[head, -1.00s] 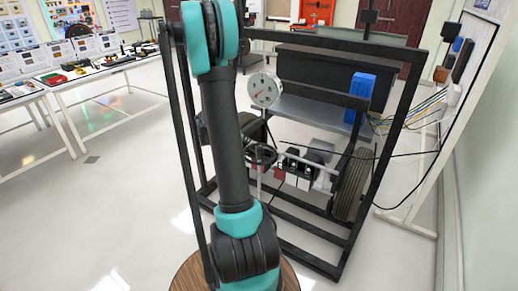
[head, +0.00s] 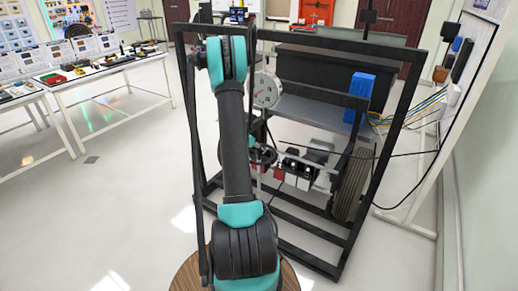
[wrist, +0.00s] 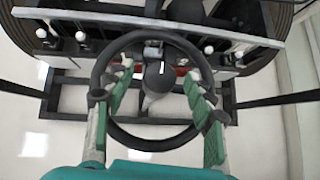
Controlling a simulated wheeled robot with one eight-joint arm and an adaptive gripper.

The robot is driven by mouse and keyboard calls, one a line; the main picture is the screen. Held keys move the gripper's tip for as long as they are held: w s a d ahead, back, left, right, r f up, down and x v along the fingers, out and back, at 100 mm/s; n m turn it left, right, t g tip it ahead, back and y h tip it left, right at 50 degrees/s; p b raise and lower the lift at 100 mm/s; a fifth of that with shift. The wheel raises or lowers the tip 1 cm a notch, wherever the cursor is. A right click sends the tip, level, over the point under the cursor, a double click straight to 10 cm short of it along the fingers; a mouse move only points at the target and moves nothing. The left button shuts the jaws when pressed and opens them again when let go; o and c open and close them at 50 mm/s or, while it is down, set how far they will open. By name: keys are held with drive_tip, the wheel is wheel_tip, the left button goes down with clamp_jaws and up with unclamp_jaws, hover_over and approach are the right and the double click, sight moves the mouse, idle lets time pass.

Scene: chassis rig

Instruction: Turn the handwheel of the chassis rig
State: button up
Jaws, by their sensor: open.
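The black handwheel (wrist: 150,143) fills the middle of the wrist view, with its dark hub and a white mark at its centre. My gripper (wrist: 158,74) is open, one green-and-grey finger at each side of the wheel. The fingers overlap the left and right parts of the rim in the picture, with their tips near the hub. I cannot tell whether they touch the rim. In the head view the handwheel (head: 263,155) shows just right of my arm, which hides part of it and most of the gripper.
The black rig frame (head: 372,180) stands around the chassis, with a wheel (head: 350,188) at right. A round dial gauge (head: 267,88) and a blue box (head: 360,90) sit above. Cables run to the white panel at right. White tables (head: 90,75) stand left; the floor between is clear.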

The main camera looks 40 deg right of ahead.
drive_tip(key=shift+x, duration=0.95)
clamp_jaws()
